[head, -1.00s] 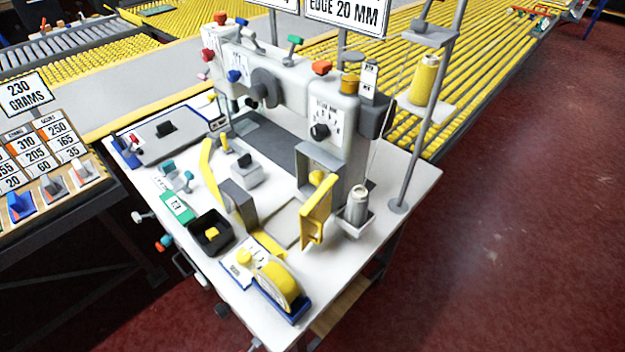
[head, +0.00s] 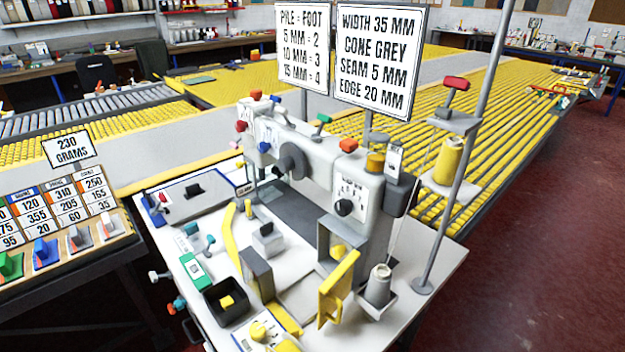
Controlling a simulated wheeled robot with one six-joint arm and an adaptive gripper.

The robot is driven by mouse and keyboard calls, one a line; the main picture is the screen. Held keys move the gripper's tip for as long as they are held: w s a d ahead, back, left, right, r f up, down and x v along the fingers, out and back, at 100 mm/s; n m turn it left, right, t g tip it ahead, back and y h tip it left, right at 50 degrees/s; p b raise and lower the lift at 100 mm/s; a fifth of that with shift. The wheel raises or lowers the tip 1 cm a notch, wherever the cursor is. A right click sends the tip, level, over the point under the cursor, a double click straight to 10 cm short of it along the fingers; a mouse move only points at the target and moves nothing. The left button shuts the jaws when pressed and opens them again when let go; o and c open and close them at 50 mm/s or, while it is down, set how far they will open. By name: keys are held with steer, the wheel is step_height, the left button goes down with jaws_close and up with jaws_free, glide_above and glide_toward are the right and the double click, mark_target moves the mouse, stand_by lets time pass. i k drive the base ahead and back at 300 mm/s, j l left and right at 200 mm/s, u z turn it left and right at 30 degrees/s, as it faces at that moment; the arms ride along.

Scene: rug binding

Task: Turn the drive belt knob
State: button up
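A white sewing machine (head: 320,165) stands on a white table. A black knob (head: 344,207) sits on a marked dial plate on its right column. A dark grey round wheel (head: 292,163) is on the machine's front, further left. No readable label tells me which one is the drive belt knob. A yellow flap (head: 338,290) stands open beside a grey-framed opening (head: 341,236) low on the column; a small yellow part shows at the opening. My gripper is not in the head view.
Signs above the machine include "WIDTH 35 MM, CONE GREY, SEAM 5 MM, EDGE 20 MM" (head: 379,60). A pole (head: 455,190) with a yellow cone (head: 447,160) and a grey cone (head: 378,285) stand at right. Red floor (head: 540,250) is clear at right.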

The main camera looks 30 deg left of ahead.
mark_target(337, 251)
steer(key=j+u, duration=0.25)
steer(key=j, duration=0.9)
steer(key=i+j+u, duration=0.2)
steer(key=j, duration=0.9)
steer(key=k+j, duration=0.05)
steer(key=k, duration=0.05)
